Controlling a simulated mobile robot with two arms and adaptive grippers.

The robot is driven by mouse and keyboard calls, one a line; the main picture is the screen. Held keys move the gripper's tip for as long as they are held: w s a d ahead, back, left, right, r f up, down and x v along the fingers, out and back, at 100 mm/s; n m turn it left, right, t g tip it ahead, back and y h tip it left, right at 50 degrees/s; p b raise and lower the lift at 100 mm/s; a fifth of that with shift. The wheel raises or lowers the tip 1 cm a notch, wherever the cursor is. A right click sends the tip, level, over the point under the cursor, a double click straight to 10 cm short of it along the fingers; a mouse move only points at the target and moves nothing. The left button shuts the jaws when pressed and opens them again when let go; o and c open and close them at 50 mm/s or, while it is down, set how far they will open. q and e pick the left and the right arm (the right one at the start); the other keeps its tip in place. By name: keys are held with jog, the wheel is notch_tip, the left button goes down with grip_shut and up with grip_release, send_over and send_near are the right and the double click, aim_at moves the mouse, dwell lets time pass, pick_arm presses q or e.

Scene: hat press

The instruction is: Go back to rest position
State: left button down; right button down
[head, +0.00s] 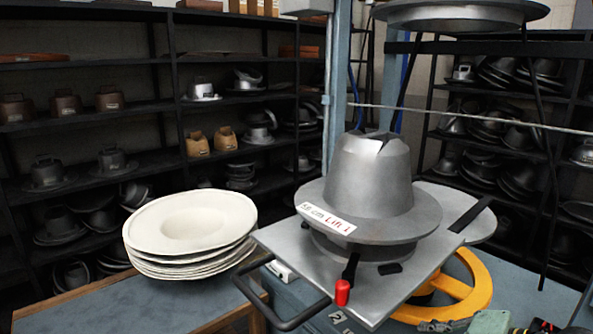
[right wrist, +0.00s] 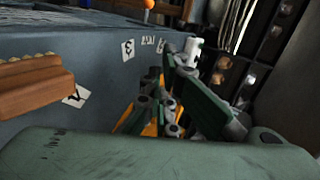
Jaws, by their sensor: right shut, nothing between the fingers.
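My right gripper (right wrist: 175,105) shows its green and grey fingers in the right wrist view, close together with nothing between them. It is beside the blue-grey press body (right wrist: 80,50). Green and dark parts of my right arm show at the lower right edge of the head view. The metal hat mold (head: 370,185), labelled "58 cm Lift 1", sits on the press plate (head: 285,245), with no gripper touching it. My left gripper is in neither view.
A stack of white hat blanks (head: 190,225) lies on a table (head: 120,308) at the left. The plate has a black handle (head: 290,318) and a red-tipped lever (head: 342,292). A yellow wheel (head: 478,285) is below. Shelves (head: 70,130) of molds stand behind.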

jog(key=shift+n+g+h, duration=0.3)
jog(key=shift+n+g, duration=0.1)
jog(key=shift+n, duration=0.4)
jog(key=f, duration=0.1)
jog(key=s+f, duration=0.1)
jog(key=f, duration=0.3)
jog(key=shift+s+a+f, duration=0.15)
jog(key=shift+s+a, duration=0.1)
jog(key=shift+a, duration=0.05)
jog(key=s+a+f+n+g+h, duration=0.25)
jog(key=s+a+f+n, duration=0.2)
jog(key=s+f, duration=0.6)
jog(key=s+d+f+n+g+h, duration=0.15)
jog(key=s+f+n+h, duration=0.35)
jog(key=s, duration=0.7)
notch_tip(320, 180, down, 28)
jog(key=s+g, duration=0.1)
jog(key=s, duration=0.2)
jog(key=s+d+f+g, duration=0.1)
jog(key=s+d+f, duration=0.1)
jog(key=s+f, duration=1.1)
jog(key=s, duration=0.3)
jog(key=shift+d+f+g, duration=0.3)
jog(key=shift+d+f, duration=0.1)
